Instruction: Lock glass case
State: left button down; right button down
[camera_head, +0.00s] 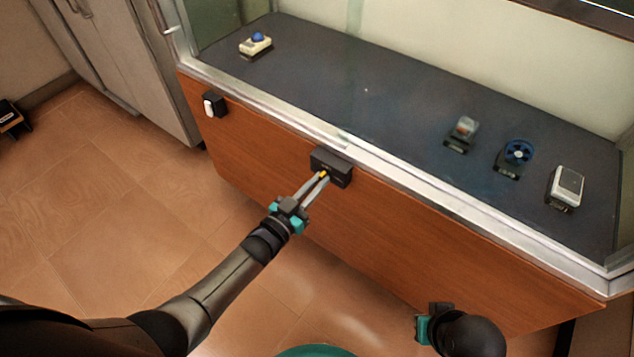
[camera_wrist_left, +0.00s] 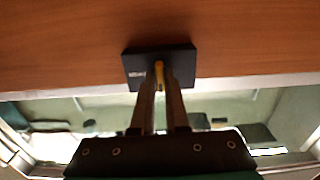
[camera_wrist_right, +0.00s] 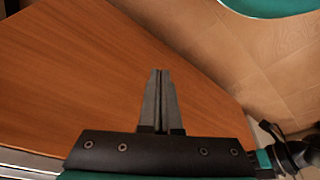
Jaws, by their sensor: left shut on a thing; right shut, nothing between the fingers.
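The glass case (camera_head: 400,190) has a dark display floor, a metal frame and a wooden front panel. A black lock box (camera_head: 334,163) sits on the front panel just under the frame; it also shows in the left wrist view (camera_wrist_left: 135,62). My left gripper (camera_head: 323,177) reaches the box with its fingers shut on a small yellow piece (camera_wrist_left: 160,74), which lies at the box's face. Whether the piece is inside the box is hidden by the fingers. My right gripper (camera_wrist_right: 161,75) is shut and empty in front of the wooden panel.
A small black box with a white part (camera_head: 213,104) is on the panel's left end. Several devices, including a blue fan (camera_head: 518,152), stand inside the case. A grey cabinet (camera_head: 125,60) is at left. The tiled floor (camera_head: 110,210) is open.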

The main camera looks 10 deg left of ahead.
pick_arm(q)
jog(key=c, duration=0.9)
grip_release()
jog(key=shift+s, duration=0.1)
jog(key=p+v, duration=0.4)
jog(key=v, duration=1.1)
jog(key=shift+a, duration=0.15)
pick_arm(e)
jog(key=s+f+g, duration=0.1)
jog(key=s+f, duration=0.2)
jog(key=f, duration=0.5)
jog(key=shift+s+d, duration=0.3)
jog(key=shift+d, duration=0.15)
jog(key=shift+f, duration=0.1)
